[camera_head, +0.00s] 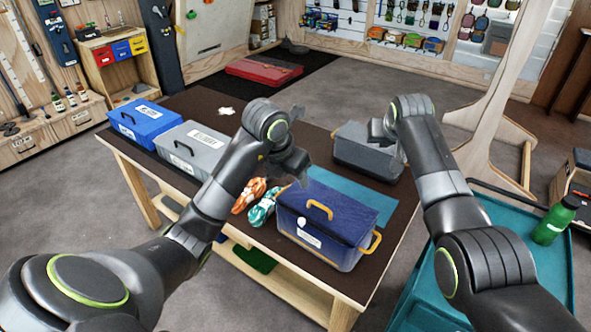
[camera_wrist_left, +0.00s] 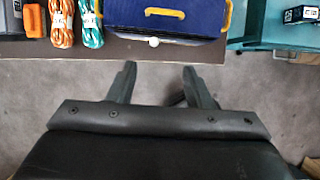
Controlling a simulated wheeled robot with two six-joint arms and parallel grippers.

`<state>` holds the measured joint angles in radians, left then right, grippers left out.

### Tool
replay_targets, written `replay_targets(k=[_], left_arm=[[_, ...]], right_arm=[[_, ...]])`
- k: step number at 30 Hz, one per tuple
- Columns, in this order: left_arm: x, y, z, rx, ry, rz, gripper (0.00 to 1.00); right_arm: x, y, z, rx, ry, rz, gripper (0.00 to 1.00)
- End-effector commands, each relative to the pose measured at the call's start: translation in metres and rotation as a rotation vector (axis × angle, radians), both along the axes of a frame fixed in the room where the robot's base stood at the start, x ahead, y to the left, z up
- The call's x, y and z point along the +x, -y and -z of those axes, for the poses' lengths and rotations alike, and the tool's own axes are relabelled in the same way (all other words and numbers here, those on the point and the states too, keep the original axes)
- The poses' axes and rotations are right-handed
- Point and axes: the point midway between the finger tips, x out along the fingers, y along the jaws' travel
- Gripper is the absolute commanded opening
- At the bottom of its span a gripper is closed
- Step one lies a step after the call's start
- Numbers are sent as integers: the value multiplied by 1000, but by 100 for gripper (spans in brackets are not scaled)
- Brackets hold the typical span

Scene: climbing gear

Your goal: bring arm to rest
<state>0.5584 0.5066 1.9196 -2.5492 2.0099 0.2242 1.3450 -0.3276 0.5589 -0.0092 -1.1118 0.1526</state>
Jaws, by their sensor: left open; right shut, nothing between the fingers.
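My left gripper (camera_head: 301,150) is above the dark-topped table, behind the blue-lidded box in the head view. In the left wrist view its two fingers (camera_wrist_left: 160,78) stand apart with nothing between them, below the table edge in the picture. My right gripper (camera_head: 380,132) is shut and empty over the far right of the table, by the grey bin; the arm partly hides it. The blue-lidded box (camera_head: 322,222) with yellow handles stands on the table's near right, and also shows in the left wrist view (camera_wrist_left: 135,18).
The table (camera_head: 200,103) also holds a blue box (camera_head: 145,118), a grey box (camera_head: 193,150), orange rope (camera_head: 248,195), teal rope (camera_head: 264,207) and a grey bin (camera_head: 366,152). A teal cart (camera_head: 520,250) with a green bottle (camera_head: 556,220) stands right.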

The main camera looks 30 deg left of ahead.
Motion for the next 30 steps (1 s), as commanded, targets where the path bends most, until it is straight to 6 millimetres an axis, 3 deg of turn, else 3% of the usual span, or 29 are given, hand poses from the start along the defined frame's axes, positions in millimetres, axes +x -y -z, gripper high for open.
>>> replay_targets(k=[1, 7, 19, 22, 25, 30], left_arm=[[-2, -1, -9, 1, -1, 0, 46], [-7, -1, -19, 0, 0, 0, 46], [-7, 7, -16, -34, 20, 28, 46], [-6, 30, -11, -124, 75, 94, 46], [-7, 65, -10, -282, 164, 183, 46], [-20, 123, -29, -618, 334, 283, 46]], right_arm=[[0, 0, -11, 0, 0, 0, 0], [0, 0, -21, 0, 0, 0, 0], [1, 7, -16, 7, -8, 9, 0], [2, 23, 0, 24, -23, 31, 0], [2, 48, 24, 47, -44, 65, 0], [-7, 99, 69, 78, -82, 133, 0]])
